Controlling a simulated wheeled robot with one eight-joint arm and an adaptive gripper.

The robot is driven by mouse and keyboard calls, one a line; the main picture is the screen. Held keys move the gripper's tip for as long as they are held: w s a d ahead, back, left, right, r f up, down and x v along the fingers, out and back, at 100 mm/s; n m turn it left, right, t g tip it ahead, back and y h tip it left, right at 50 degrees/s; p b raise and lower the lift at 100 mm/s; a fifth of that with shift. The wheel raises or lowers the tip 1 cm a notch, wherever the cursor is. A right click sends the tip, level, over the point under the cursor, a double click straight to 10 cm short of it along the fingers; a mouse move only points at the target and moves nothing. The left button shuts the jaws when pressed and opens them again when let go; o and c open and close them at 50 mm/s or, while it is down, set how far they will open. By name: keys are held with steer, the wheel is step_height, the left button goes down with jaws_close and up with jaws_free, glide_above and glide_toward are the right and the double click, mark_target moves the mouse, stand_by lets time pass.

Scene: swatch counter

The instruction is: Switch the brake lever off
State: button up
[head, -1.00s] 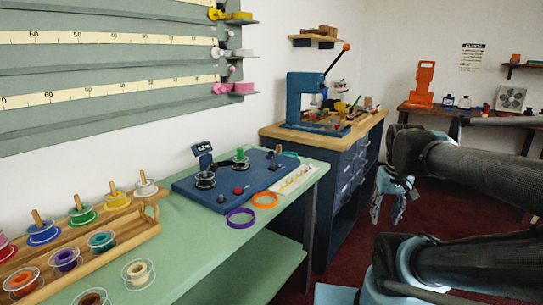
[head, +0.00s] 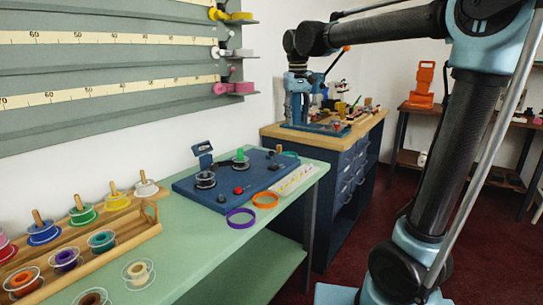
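A dark blue winding board (head: 205,192) lies on the green counter. It carries a clear spool, a green spool, a display on a post and a red knob (head: 238,190). A small upright lever with a dark handle (head: 278,151) stands at its back right; I take it as the brake lever, but its setting is too small to tell. My gripper (head: 298,112) hangs pointing down from my raised arm, right of and above the board in the picture. It overlaps the blue press behind it, so I cannot tell whether its fingers are open.
Purple (head: 240,218) and orange (head: 265,200) rings lie at the counter's front edge. A wooden rack (head: 120,232) with several spools stands at left. Shelves with yellow and pink spools jut from the wall.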

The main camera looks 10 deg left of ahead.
step_height(320, 180, up, 2)
steer(key=n, duration=0.1)
glide_above(271, 153)
steer(key=f, duration=1.1)
steer(key=w+f, duration=0.1)
steer(key=f, duration=0.5)
steer(key=shift+w+f, duration=0.1)
steer(key=shift+f, duration=0.05)
steer(key=shift+c, duration=0.5)
jaws_close()
